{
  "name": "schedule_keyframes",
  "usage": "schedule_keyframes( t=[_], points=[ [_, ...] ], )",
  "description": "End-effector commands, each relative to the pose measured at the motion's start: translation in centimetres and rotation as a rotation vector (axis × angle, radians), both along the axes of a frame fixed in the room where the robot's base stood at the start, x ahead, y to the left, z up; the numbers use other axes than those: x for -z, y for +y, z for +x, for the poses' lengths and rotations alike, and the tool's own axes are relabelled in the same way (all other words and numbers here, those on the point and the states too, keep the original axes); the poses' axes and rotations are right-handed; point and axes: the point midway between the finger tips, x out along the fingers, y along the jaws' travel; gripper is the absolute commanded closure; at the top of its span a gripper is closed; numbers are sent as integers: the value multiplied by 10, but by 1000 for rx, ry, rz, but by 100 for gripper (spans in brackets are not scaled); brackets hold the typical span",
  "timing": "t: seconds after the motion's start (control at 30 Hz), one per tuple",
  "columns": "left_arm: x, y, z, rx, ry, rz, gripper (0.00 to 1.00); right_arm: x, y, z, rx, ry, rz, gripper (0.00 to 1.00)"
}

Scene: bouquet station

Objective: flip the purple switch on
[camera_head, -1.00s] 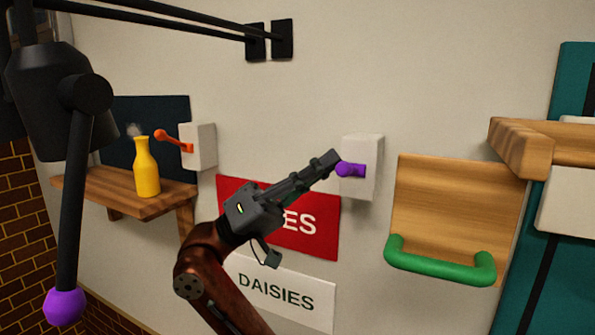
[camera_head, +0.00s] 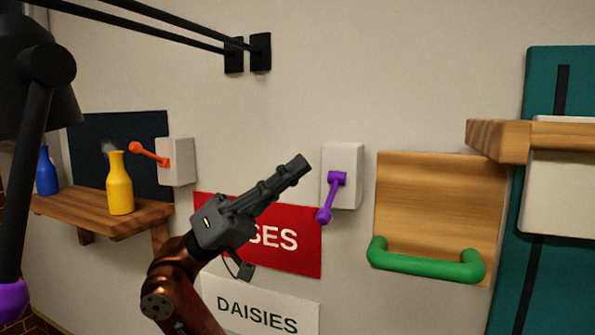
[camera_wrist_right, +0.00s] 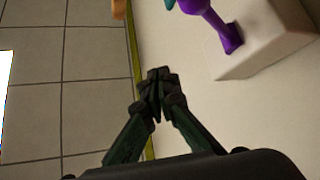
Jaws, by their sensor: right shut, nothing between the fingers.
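The purple switch (camera_head: 327,197) is a lever with a round knob on a white wall box (camera_head: 345,160). Its lever slants down from the box, knob at the lower left. In the right wrist view the purple lever (camera_wrist_right: 225,33) shows at the top right, its knob partly cut off by the top edge. My right gripper (camera_head: 303,164) is shut and empty, just left of the white box and above the knob. It looks apart from the lever. In the right wrist view its fingertips (camera_wrist_right: 157,80) meet, with nothing between them. My left gripper is not in view.
An orange lever (camera_head: 150,154) on another white box is at the left, above a wooden shelf (camera_head: 105,210) with yellow and blue bottles. A wooden panel with a green handle (camera_head: 425,260) is right of the purple switch. Red and white signs hang below.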

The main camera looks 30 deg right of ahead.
Motion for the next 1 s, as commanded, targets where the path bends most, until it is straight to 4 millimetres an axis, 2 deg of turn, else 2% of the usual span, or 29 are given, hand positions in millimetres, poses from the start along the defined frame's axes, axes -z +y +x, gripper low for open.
schedule_keyframes(
  t=[0.2, 0.4, 0.6, 1.0],
  points=[
    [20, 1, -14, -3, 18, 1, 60, 39, 14, 34, 5, 4, 0, 100],
    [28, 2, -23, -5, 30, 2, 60, 60, 23, 54, 5, 2, 2, 100],
    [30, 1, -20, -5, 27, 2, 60, 69, 28, 64, 4, -1, 1, 100],
    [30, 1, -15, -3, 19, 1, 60, 69, 28, 64, 3, -1, 2, 100]
  ],
)
